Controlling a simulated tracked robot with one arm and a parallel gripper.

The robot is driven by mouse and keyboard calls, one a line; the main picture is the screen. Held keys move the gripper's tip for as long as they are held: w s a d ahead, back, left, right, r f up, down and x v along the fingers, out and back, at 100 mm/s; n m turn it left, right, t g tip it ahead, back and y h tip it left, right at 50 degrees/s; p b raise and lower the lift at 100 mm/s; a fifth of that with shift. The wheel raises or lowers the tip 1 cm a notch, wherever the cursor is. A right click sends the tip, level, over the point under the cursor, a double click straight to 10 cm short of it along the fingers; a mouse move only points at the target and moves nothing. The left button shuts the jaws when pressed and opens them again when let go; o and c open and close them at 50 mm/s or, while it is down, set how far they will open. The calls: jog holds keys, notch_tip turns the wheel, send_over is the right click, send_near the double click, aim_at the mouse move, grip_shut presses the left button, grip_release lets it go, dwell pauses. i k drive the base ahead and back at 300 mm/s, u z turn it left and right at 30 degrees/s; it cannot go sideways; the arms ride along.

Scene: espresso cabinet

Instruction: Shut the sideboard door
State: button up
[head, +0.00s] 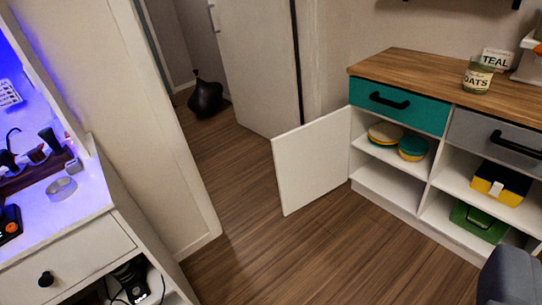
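The white sideboard door (312,163) stands open, swung out to the left of the sideboard (398,190) over the wood floor. Its hinge side meets the sideboard's left end, below the teal drawer (398,104). The open compartment behind it shows two shelves. A dark grey rounded part (510,276), which looks like part of my gripper, shows at the bottom right corner, well apart from the door. Its fingertips do not show clearly, so I cannot tell whether it is open or shut.
Yellow and teal round containers (412,148) sit on the upper shelf. A yellow-blue box (500,183) and a green case (478,222) fill the right compartment. An oats jar (478,76) stands on top. A white counter (50,215) stands at left. The floor (235,215) between is clear.

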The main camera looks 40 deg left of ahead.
aim_at(311, 159)
jog(key=u, duration=0.5)
jog(key=i, duration=0.85)
jog(key=u, duration=0.8)
jog(key=i, duration=1.6)
jog(key=z, duration=0.65)
jog(key=i, duration=0.65)
jog(key=z, duration=0.4)
